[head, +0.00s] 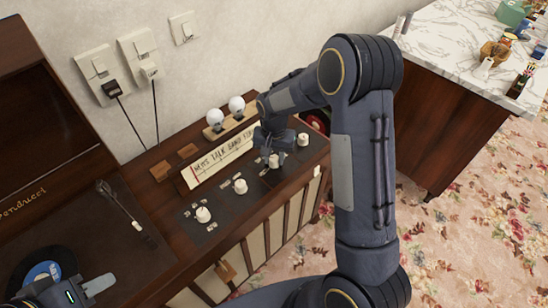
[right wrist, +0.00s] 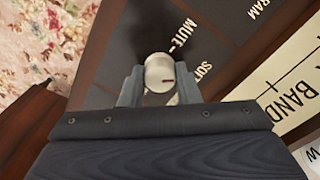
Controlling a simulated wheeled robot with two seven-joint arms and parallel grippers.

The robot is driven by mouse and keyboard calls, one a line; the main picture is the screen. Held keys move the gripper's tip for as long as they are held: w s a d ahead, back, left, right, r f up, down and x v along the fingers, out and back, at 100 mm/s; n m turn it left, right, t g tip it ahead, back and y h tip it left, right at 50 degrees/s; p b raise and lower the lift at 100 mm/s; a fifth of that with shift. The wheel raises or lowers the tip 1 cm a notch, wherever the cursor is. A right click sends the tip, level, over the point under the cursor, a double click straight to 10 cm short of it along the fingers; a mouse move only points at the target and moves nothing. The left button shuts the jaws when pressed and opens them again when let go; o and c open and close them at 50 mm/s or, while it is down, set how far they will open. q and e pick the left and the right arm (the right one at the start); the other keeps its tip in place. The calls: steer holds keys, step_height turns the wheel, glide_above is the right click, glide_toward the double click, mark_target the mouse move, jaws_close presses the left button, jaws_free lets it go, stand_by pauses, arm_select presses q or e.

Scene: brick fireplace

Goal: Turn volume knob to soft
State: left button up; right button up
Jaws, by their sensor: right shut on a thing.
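The volume knob (head: 273,161) is a small white cylinder, third from the left in a row on the dark control panel of a wooden cabinet. In the right wrist view, the knob (right wrist: 158,73) sits between the two fingers of my right gripper (right wrist: 159,88), which is shut on it. A small dark red mark shows on the right of its face. In the head view my right gripper (head: 271,148) comes down on the knob from above. My left gripper (head: 98,285) is at the lower left, partly cut off.
Other white knobs (head: 203,214) line the panel. A band sign (head: 222,155) and two bulbs (head: 216,117) stand behind it. A record (head: 45,272) and tonearm (head: 120,204) are at left. A marble counter (head: 450,45) with items stands at upper right.

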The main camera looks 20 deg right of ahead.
mark_target(274, 158)
steer(key=shift+m, duration=0.6)
steer(key=o, duration=1)
step_height(274, 158, up, 8)
steer(key=shift+f, duration=0.1)
steer(key=shift+p, duration=0.3)
